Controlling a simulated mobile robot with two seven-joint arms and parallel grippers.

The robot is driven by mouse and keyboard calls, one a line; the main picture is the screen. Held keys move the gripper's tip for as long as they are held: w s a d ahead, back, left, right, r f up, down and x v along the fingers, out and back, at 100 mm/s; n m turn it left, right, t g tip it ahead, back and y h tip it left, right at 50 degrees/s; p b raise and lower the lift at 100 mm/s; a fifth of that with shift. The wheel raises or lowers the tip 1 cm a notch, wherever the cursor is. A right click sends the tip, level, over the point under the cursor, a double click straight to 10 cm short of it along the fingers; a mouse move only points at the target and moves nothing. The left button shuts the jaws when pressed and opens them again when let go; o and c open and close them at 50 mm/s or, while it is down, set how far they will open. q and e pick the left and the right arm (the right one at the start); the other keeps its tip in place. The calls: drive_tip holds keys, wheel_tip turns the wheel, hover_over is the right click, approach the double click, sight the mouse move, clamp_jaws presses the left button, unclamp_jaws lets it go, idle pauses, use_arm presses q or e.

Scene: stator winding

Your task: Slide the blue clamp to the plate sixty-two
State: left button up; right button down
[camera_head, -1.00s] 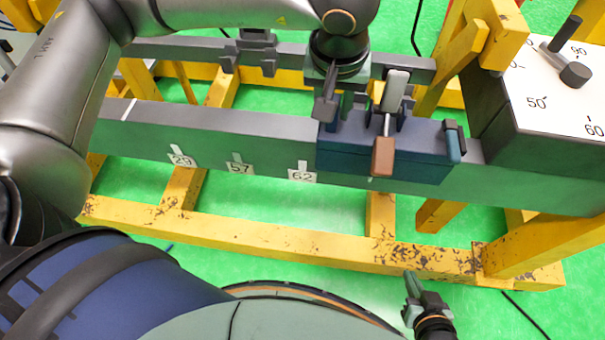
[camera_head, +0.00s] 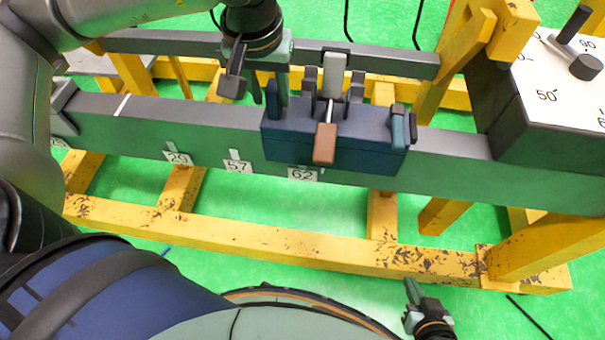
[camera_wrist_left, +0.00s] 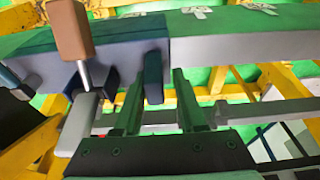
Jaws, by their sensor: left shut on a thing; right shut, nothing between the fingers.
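The blue clamp (camera_head: 285,147) sits astride the grey-green beam (camera_head: 455,185), with a brown-tipped lever (camera_head: 325,143) at its front. Plate sixty-two (camera_head: 303,174) is on the beam's front face, just below the left part of the clamp's body. My left gripper (camera_head: 271,98) is shut on the upright blue tab at the clamp's left end. In the left wrist view this tab (camera_wrist_left: 153,78) shows between the two fingers of my left gripper (camera_wrist_left: 158,100). My right gripper (camera_head: 412,288) is shut and empty, low in front of the yellow frame, away from the clamp.
Plates fifty-seven (camera_head: 238,166) and twenty-nine (camera_head: 178,159) are further left on the beam. The beam top is clear left of the clamp up to a white line (camera_head: 122,105). A box with a numbered dial (camera_head: 560,80) stands at the right.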

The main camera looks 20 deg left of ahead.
use_arm(q)
drive_tip(key=a, duration=0.2)
drive_tip(key=shift+s+a+f+b, duration=0.1)
drive_tip(key=shift+s+a+b, duration=0.25)
drive_tip(key=shift+a, duration=0.15)
drive_tip(key=shift+s+a, duration=0.2)
drive_tip(key=shift+a, duration=0.25)
drive_tip(key=shift+w+d+b, duration=0.1)
drive_tip(key=shift+d+b, duration=0.2)
drive_tip(key=shift+b, duration=0.15)
drive_tip(key=shift+o, duration=0.2)
drive_tip(key=shift+o, duration=1.2)
